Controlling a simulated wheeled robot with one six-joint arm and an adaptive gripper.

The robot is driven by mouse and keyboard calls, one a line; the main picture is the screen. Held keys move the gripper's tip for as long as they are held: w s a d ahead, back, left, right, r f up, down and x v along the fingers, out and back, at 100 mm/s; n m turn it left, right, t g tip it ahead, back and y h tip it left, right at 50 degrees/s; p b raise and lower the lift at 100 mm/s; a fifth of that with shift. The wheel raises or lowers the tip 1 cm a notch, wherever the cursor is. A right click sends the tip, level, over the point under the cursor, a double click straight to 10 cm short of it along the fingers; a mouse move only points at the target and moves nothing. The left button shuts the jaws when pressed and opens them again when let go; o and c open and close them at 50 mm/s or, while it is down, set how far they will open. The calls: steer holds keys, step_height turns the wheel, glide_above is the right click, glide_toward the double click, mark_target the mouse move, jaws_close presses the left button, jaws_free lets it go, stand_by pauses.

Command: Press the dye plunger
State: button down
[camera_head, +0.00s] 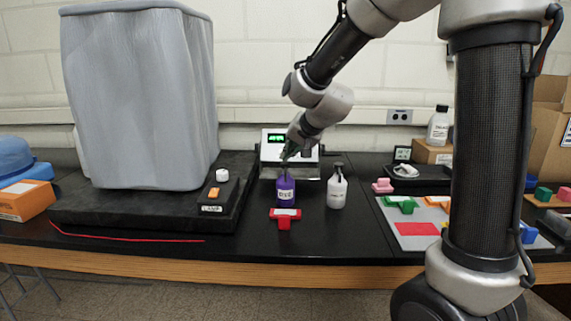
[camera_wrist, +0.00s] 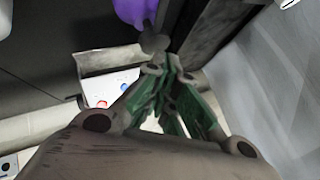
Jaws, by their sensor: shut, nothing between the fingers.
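A purple bottle (camera_head: 286,191) with a white label stands upright on the black bench, behind a red piece. My gripper (camera_head: 285,157) is shut, with green fingers pointing down just above the bottle's top. In the wrist view, the purple bottle (camera_wrist: 136,10) is at the top edge, and a grey knob-like top (camera_wrist: 153,41) sticks out from it towards the fingers. My gripper's green fingertips (camera_wrist: 172,66) are together and close to that top. I cannot tell whether they touch it.
A white bottle (camera_head: 337,187) with a dark top stands to the right. A red piece (camera_head: 285,216) lies in front. A device with a green display (camera_head: 276,138) stands behind.

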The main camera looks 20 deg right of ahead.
steer(key=shift+f, duration=0.85)
stand_by(0.5)
steer(key=shift+r, duration=1.3)
steer(key=shift+r, duration=2.5)
